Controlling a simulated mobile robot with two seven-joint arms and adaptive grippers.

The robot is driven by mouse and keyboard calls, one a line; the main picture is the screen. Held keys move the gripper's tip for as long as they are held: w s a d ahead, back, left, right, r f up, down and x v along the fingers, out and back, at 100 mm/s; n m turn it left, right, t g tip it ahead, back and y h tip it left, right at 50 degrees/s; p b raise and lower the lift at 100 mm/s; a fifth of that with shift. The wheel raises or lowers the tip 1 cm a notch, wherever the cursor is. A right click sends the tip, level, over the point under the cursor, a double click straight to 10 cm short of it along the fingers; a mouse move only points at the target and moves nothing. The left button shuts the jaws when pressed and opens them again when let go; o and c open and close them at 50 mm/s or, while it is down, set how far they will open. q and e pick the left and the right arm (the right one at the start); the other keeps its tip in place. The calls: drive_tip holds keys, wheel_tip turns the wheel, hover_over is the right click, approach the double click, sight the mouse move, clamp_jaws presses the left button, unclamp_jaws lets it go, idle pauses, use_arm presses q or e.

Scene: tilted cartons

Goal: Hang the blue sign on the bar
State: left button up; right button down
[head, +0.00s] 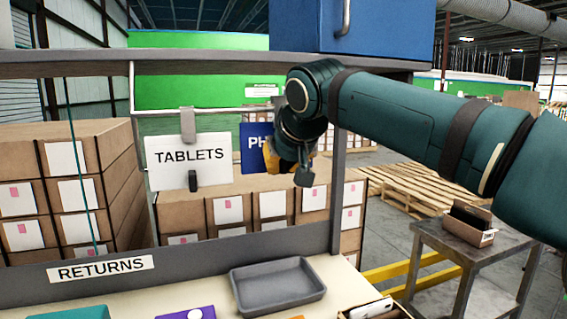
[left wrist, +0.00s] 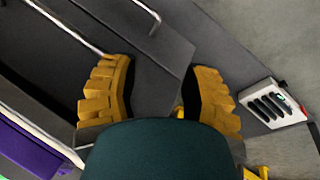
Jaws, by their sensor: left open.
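The blue sign (head: 254,149) shows white letters starting "PH" in the head view. It is upright beside the white TABLETS sign (head: 188,161), and its right part is hidden behind my right gripper (head: 290,161). The yellow fingers of that gripper are at the sign's right side, but its own wrist covers most of them, so I cannot tell how they close. A thin bar (head: 222,110) runs above the signs; the TABLETS sign hangs there by a grey clip. My left gripper (left wrist: 160,95) is open and empty in the left wrist view, and it is outside the head view.
A grey tray (head: 277,286) stands on the bench below, near a purple item (head: 186,313). A blue cabinet (head: 388,25) sits on the shelf above. Stacked cartons (head: 228,208) fill the space behind. A side table (head: 470,245) stands at right.

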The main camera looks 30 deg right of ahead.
drive_tip(key=shift+a+f, duration=0.15)
drive_tip(key=shift+f, duration=0.35)
drive_tip(key=c, duration=1.1)
unclamp_jaws()
drive_tip(key=shift+o, duration=0.2)
drive_tip(key=shift+s+r, duration=0.1)
drive_tip(key=v, duration=1.2)
